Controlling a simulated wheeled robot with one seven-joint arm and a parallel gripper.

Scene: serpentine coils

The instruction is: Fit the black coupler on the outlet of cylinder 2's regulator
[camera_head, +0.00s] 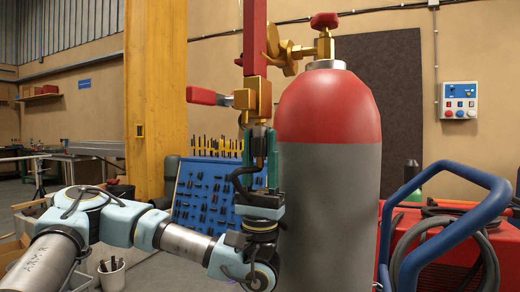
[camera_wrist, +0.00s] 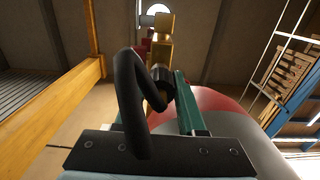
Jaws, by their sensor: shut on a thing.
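My gripper (camera_head: 259,132) points upward just left of a grey cylinder (camera_head: 328,215) with a red shoulder. Its green fingers are shut on the black coupler (camera_wrist: 161,73), from which a thick black hose (camera_wrist: 128,95) loops down. The coupler is largely hidden between the fingers in the head view. A brass regulator body (camera_head: 256,95) with a red lever is directly above the fingers. In the wrist view the brass parts (camera_wrist: 160,45) line up just beyond the coupler. I cannot tell whether coupler and brass touch. No cylinder number is readable.
A brass valve with a red knob (camera_head: 324,21) tops the cylinder. A red bar (camera_head: 255,35) rises above the brass body. A blue tubular frame (camera_head: 450,225) and coiled hoses stand at right. A yellow column (camera_head: 153,100) and a blue tool board (camera_head: 205,190) are left.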

